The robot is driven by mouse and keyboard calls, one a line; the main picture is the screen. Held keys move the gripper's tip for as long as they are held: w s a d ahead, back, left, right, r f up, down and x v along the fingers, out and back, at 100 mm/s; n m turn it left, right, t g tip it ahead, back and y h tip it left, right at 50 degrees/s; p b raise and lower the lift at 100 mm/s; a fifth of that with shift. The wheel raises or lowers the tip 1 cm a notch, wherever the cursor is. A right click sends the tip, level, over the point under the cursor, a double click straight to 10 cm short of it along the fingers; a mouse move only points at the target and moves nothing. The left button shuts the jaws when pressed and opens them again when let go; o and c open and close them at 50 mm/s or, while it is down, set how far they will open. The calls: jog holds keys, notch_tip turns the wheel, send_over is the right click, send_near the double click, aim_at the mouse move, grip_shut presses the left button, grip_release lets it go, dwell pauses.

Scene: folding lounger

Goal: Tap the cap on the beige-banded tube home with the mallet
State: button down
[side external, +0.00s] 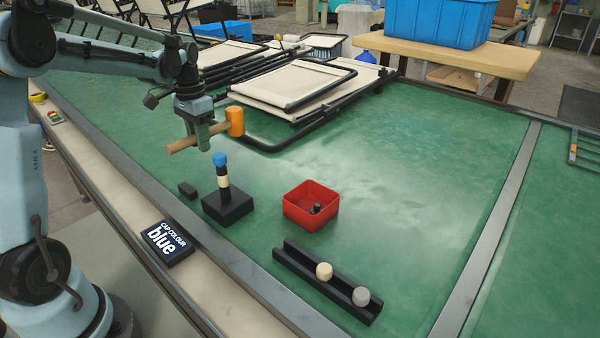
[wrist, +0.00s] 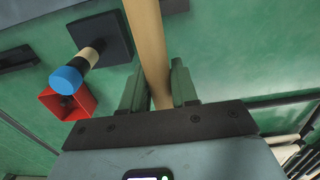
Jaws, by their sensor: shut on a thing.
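The tube (side external: 223,182) stands upright in a black base block (side external: 228,207); it is dark with a beige band. A blue cap (side external: 220,159) sits on its top; how far it is seated I cannot tell. My gripper (side external: 201,143) is shut on the wooden handle of the mallet (side external: 235,122), whose orange head is at the right end. The mallet is held above and behind the cap, apart from it. In the wrist view the handle (wrist: 150,50) runs between the fingers (wrist: 158,90), and the blue cap (wrist: 66,80) is left of them.
A red bin (side external: 311,206) with a small dark part inside stands right of the base. A black rail (side external: 300,268) holds a beige cap (side external: 324,271) and a grey cap (side external: 361,296). A sign (side external: 167,243) reads "cap colour blue". Lounger frames (side external: 300,85) lie behind.

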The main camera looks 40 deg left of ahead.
jog(key=s+d+r, duration=1)
jog(key=s+r, duration=0.2)
jog(key=r, duration=0.2)
jog(key=shift+s+d+r, duration=0.2)
jog(key=shift+s+r, duration=0.1)
jog(key=shift+f, duration=0.1)
jog(key=shift+f, duration=2.45)
notch_tip(320, 180, down, 7)
notch_tip(320, 180, up, 7)
